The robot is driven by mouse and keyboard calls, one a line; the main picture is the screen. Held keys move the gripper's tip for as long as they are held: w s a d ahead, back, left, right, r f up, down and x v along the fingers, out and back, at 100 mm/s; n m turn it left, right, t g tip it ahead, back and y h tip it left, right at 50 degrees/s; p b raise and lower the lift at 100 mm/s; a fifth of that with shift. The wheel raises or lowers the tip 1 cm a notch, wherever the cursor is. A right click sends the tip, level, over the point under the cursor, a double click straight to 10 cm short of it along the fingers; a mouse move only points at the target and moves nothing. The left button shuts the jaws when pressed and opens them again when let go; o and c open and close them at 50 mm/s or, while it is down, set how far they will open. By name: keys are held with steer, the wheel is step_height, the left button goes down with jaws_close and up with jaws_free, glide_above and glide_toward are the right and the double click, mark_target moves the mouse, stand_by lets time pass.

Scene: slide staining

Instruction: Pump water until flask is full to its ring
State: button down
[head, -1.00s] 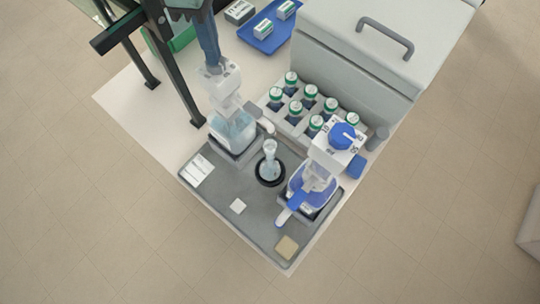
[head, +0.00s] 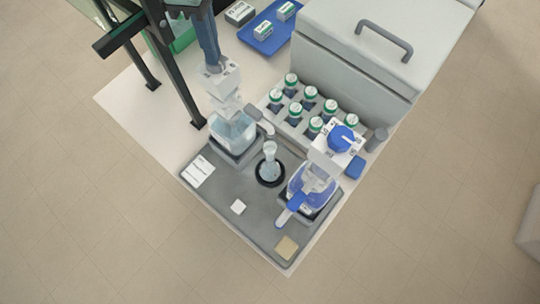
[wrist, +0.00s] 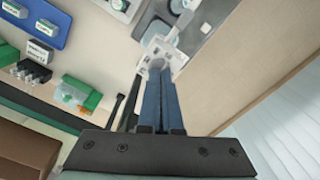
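The small clear flask (head: 269,152) stands upright in a black round holder on the grey tray (head: 225,180). Its lower part looks pale blue, but its ring and exact liquid level are too small to tell. Left of it stands a clear water bottle (head: 231,132) with a white pump head (head: 221,80) and a spout towards the flask. My gripper (head: 212,66) is at the top of this pump head, its blue fingers close together. In the wrist view, the fingers of my gripper (wrist: 162,72) meet the white pump head (wrist: 163,52), with no object visible between them.
A rack of several green-capped vials (head: 297,108) is behind. A blue tray (head: 262,42), a grey lidded box (head: 350,60) and a dark frame post (head: 175,65) are nearby.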

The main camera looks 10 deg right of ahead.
steer(key=shift+r+p, duration=1.25)
steer(key=shift+r, duration=1.05)
step_height(320, 180, up, 5)
steer(key=p, duration=0.3)
